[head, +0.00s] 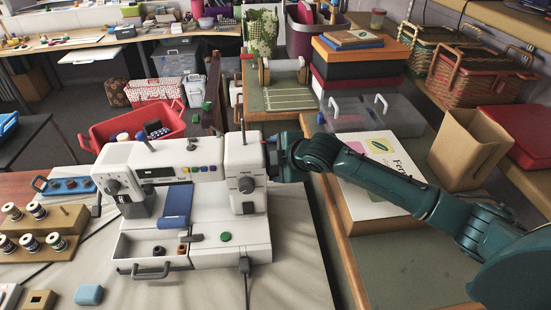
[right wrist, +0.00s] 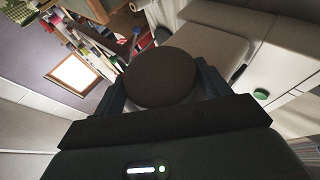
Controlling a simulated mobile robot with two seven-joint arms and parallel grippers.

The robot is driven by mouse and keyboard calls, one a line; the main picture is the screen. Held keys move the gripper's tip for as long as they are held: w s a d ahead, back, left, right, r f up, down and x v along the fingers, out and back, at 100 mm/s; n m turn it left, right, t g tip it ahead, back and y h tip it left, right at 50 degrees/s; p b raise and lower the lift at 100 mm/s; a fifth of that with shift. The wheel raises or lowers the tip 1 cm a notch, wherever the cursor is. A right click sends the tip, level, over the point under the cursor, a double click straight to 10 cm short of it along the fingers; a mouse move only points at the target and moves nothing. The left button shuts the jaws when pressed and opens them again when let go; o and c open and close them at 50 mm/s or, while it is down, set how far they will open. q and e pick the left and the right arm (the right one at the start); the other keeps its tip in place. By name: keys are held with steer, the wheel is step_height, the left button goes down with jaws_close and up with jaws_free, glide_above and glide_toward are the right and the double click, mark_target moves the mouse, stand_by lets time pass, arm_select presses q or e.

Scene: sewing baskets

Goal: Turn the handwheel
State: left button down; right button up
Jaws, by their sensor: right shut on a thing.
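A white sewing machine (head: 215,165) stands on the pale table in the head view. My right arm reaches in from the right, and my right gripper (head: 283,157) is at the machine's right end. In the right wrist view the dark round handwheel (right wrist: 162,77) sits between the fingers of my right gripper (right wrist: 160,95), which are shut on it. The machine's white body (right wrist: 205,50) is behind the wheel in that view. In the head view the gripper largely hides the handwheel. My left gripper is not in view.
A white box with printed lettering (head: 362,195) lies under my right forearm. An open brown box (head: 467,150) stands right of it. Wooden spool holders (head: 62,218) and a light blue block (head: 89,294) lie left of the machine. A red basket (head: 110,130) is behind it.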

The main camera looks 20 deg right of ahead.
steer(key=o, duration=1)
steer(key=v, duration=1.3)
steer(key=shift+s, duration=0.1)
